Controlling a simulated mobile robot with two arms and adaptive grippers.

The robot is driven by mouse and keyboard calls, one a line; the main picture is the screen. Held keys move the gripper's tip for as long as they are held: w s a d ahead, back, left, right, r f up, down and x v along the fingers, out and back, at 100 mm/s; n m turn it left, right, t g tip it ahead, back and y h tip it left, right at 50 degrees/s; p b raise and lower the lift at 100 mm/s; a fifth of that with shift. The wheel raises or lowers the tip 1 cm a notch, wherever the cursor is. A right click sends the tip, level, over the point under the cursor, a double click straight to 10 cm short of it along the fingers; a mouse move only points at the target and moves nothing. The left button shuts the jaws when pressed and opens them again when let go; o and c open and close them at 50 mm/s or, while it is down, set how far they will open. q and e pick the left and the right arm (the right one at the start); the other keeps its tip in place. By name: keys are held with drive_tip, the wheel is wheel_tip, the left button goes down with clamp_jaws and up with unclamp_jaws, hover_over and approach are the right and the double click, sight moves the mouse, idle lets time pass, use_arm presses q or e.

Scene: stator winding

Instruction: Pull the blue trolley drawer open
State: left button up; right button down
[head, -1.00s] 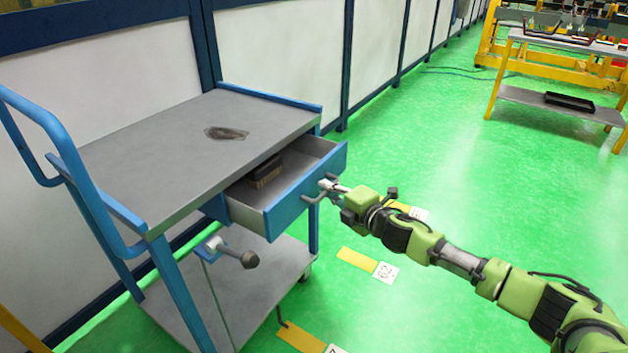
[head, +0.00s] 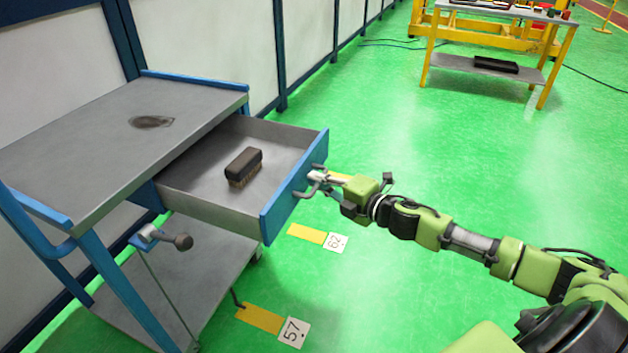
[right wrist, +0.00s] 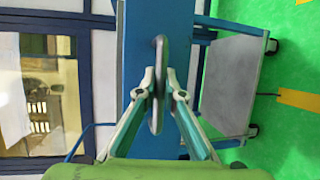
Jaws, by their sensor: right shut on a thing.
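The blue trolley (head: 100,115) stands at the left in the head view. Its drawer (head: 205,205) is pulled well out, with a blue front panel (head: 285,205) and a grey inside. A dark brush (head: 244,166) with pale bristles lies in the drawer. My right gripper (head: 314,178) is at the drawer front, shut on the dark handle. In the right wrist view the fingers (right wrist: 158,95) close on the handle (right wrist: 158,62) from both sides, in front of the blue panel. My left gripper does not show.
A dark patch (head: 151,122) marks the trolley top. A knobbed grey part (head: 182,242) sticks out under the drawer above the lower shelf (head: 215,280). A yellow-legged workbench (head: 490,65) stands at the back right. Green floor beside the trolley is clear, with numbered floor markings.

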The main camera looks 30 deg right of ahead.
drive_tip(key=c, duration=2.1)
unclamp_jaws()
drive_tip(key=shift+c, duration=0.2)
drive_tip(key=shift+s+d, duration=0.1)
drive_tip(key=shift+s, duration=0.3)
drive_tip(key=v, duration=1.1)
drive_tip(key=shift+s+r, duration=0.1)
